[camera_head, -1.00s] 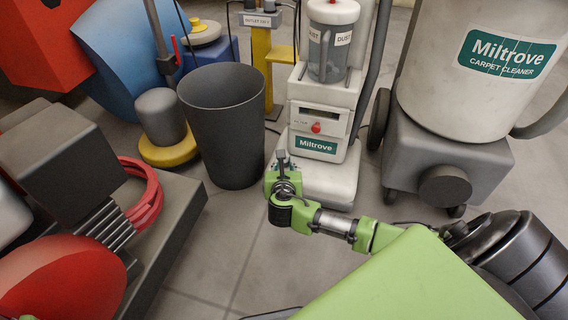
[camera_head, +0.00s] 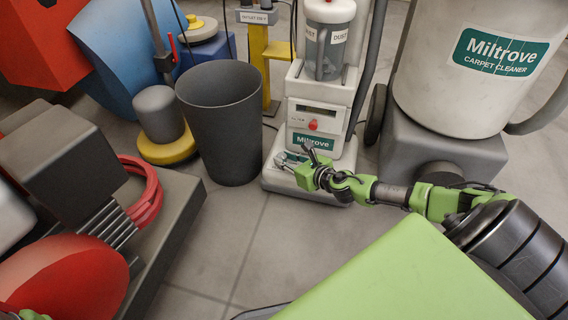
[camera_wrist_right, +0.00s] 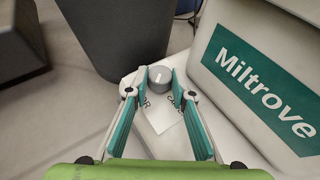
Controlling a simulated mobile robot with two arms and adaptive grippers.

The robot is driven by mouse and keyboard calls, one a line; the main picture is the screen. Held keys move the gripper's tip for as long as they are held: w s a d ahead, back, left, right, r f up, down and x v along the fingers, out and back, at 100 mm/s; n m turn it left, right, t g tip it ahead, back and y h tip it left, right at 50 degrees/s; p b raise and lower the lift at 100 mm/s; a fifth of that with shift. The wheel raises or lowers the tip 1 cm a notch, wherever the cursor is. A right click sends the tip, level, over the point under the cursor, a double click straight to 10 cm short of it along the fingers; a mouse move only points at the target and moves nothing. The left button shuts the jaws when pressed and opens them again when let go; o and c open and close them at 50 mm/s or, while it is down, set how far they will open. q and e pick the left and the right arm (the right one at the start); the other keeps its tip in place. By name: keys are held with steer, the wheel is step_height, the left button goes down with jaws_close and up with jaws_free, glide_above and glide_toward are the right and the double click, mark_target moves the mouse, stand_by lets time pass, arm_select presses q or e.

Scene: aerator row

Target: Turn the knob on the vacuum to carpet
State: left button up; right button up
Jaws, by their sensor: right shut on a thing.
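The white upright vacuum (camera_head: 298,86) stands in the middle of the head view, with a teal Miltrove label on its front. In the right wrist view its small grey knob (camera_wrist_right: 160,76) sits on the white base, with a pale pointer mark directed roughly up the picture. Partly covered lettering reads "OR" left of the knob and "CAR" right of it. My right gripper (camera_wrist_right: 157,80) is shut on the knob, one teal-padded finger on each side. In the head view my right gripper (camera_head: 296,156) is low over the base and hides the knob.
A dark grey bin (camera_head: 220,125) stands close left of the vacuum. A large carpet cleaner (camera_head: 425,85) stands to its right.

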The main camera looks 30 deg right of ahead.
steer(key=n+y+b, duration=0.2)
steer(key=b, duration=0.1)
steer(key=n+y+b, duration=0.1)
steer(key=b, duration=0.1)
steer(key=shift+d+f+g+y, duration=0.3)
steer(key=shift+d+f+g, duration=0.1)
steer(key=shift+w+d+r+n+g+y+b, duration=0.15)
steer(key=shift+n+g+y+b, duration=0.2)
steer(key=shift+n+y, duration=0.25)
steer(key=shift+a+r+n+g+y+b, duration=0.15)
steer(key=shift+n+g+y+b, duration=0.1)
steer(key=shift+n+y+b, duration=0.3)
steer(key=shift+d+n, duration=0.1)
steer(key=shift+n, duration=0.15)
steer(key=shift+r, duration=0.1)
steer(key=o, duration=1.1)
